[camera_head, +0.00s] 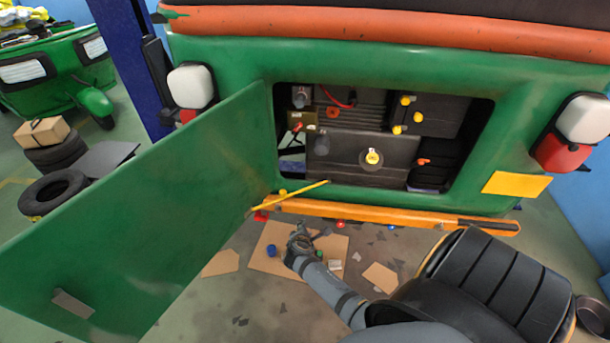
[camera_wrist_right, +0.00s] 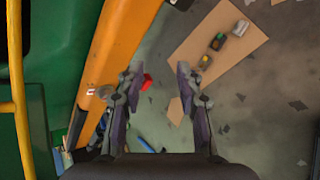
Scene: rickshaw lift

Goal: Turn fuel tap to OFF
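The engine bay (camera_head: 268,142) of the green rickshaw is open. Inside it, a small red-orange lever (camera_head: 423,162) sits at the right and another small red lever (camera_head: 297,128) sits at the left. I cannot tell for sure which is the fuel tap. My right gripper (camera_head: 299,240) is outside and below the bay, over the floor in front of the orange bumper bar. In the right wrist view my right gripper (camera_wrist_right: 158,78) has its fingers apart with nothing between them. My left gripper is not in view.
The green hatch door (camera_head: 170,210) hangs open at the left of the bay, with a yellow rod (camera_head: 290,196) near its edge. The orange bumper bar (camera_head: 380,212) runs below the opening. Cardboard (camera_head: 265,258) with small parts lies on the floor.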

